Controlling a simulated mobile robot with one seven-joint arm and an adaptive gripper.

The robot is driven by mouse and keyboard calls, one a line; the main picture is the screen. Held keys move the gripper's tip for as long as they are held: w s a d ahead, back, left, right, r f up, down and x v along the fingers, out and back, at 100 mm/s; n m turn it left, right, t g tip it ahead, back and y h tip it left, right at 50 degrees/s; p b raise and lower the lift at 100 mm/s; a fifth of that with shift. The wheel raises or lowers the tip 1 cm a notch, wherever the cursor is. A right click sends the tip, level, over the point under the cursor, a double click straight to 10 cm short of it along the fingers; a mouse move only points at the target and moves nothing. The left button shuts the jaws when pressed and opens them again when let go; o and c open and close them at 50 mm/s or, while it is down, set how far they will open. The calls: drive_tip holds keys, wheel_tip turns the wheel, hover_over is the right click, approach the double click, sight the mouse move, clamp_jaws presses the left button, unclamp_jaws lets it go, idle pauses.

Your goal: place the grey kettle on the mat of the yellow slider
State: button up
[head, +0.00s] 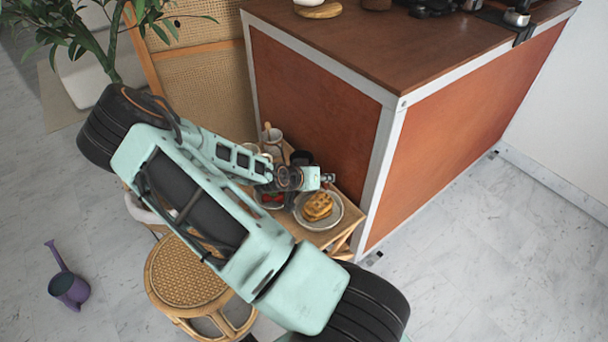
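I cannot make out a grey kettle, a yellow slider or its mat in the head view. My gripper (328,179) is at the end of my pale green arm, over a small wooden side table (322,238). It is just above a plate of waffles. It is too small in the picture to tell whether its fingers are open or shut. My arm hides much of the side table and part of what stands on it.
Waffles (318,206) lie on a grey plate (341,222) beside the tall brown cart (315,110). Cups (273,136) stand behind my arm. A round woven stool (180,275) and purple watering can (70,288) are lower left. The right floor is clear.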

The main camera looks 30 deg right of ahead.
clamp_jaws()
drive_tip(key=shift+r, duration=0.1)
drive_tip(key=shift+r+p, duration=0.3)
drive_tip(key=shift+r, duration=0.15)
wheel_tip(320, 180, up, 2)
drive_tip(key=shift+w+r+p, duration=0.1)
drive_tip(key=shift+r+p, duration=0.1)
drive_tip(key=shift+p, duration=0.4)
drive_tip(key=s+a+r+p, duration=0.3)
drive_tip(key=s+r+p, duration=0.1)
drive_tip(key=s+r, duration=0.1)
drive_tip(key=s+a+r+p, duration=0.2)
drive_tip(key=s+r+p, duration=0.2)
drive_tip(key=s, duration=0.3)
drive_tip(key=shift+s+a+r+p, duration=0.4)
drive_tip(key=shift+p, duration=0.25)
drive_tip(key=shift+f, duration=0.1)
